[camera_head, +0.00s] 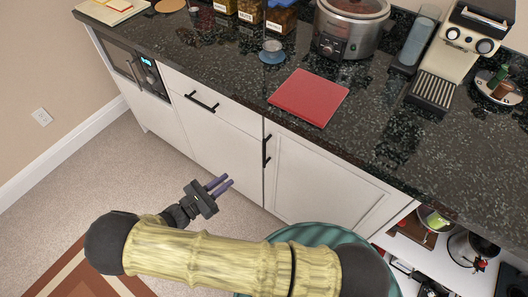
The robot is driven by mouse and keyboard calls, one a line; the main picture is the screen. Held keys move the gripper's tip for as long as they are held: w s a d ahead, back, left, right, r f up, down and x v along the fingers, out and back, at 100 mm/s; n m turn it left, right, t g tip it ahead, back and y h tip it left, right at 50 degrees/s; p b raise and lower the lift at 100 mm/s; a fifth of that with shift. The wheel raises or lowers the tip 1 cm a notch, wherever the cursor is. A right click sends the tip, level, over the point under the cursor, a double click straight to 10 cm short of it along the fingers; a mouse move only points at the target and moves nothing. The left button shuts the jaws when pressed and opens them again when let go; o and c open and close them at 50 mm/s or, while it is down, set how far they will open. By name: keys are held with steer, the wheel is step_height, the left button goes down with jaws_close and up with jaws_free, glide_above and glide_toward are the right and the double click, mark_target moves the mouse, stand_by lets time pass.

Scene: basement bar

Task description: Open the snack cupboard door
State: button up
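Two white cupboard doors show under the dark counter, and I cannot tell by any label which is the snack cupboard. The right door (325,185) has a black vertical handle (266,151) near its upper left edge and looks shut. The left door (215,150) lies below a drawer and also looks shut. My gripper (224,181) is in front of the left door, left of and below the vertical handle. Its two purple fingers are apart with nothing between them, pointing right. It does not appear to touch a door or handle.
A drawer with a black handle (202,101) sits above the left door. An open shelf (460,255) with pots is at lower right. A red board (309,97), a cooker (348,30) and a coffee machine (462,50) stand on the counter (235,65). Carpet floor (95,165) is clear at left.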

mark_target(265, 153)
steer(key=p+x, duration=0.1)
steer(key=x, duration=1.6)
steer(key=shift+s, duration=0.1)
jaws_close()
steer(key=shift+s+a, duration=0.1)
steer(key=shift+a, duration=0.05)
